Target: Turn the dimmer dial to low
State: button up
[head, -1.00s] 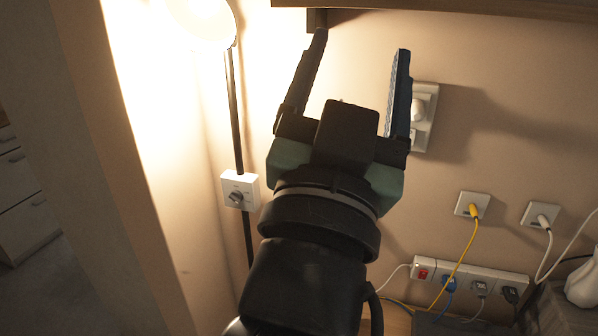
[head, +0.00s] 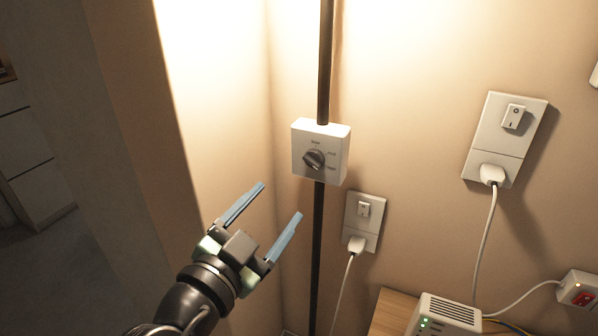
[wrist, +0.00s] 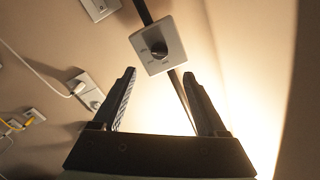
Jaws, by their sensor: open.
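The dimmer dial (head: 314,159) is a small dark knob on a white box (head: 338,172) fixed on a black lamp pole (head: 325,60). Small labels ring the dial; they are too small to read surely. My gripper (head: 282,206) is open and empty, below and left of the box in the head view, apart from it. In the wrist view the dial (wrist: 159,48) and its box (wrist: 170,63) lie beyond the open fingertips (wrist: 158,72), roughly between them. Nothing touches the dial.
A wall switch plate with a plug (head: 363,222) is right of the pole, low down. A larger plate (head: 500,135) with a plug and cord is further right. A white vented device (head: 447,316) stands at the lower right. A wall corner is close on the left.

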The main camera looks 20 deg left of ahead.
aim_at(309, 165)
jog(key=w, duration=1.1)
jog(key=shift+w+d, duration=0.25)
grip_shut()
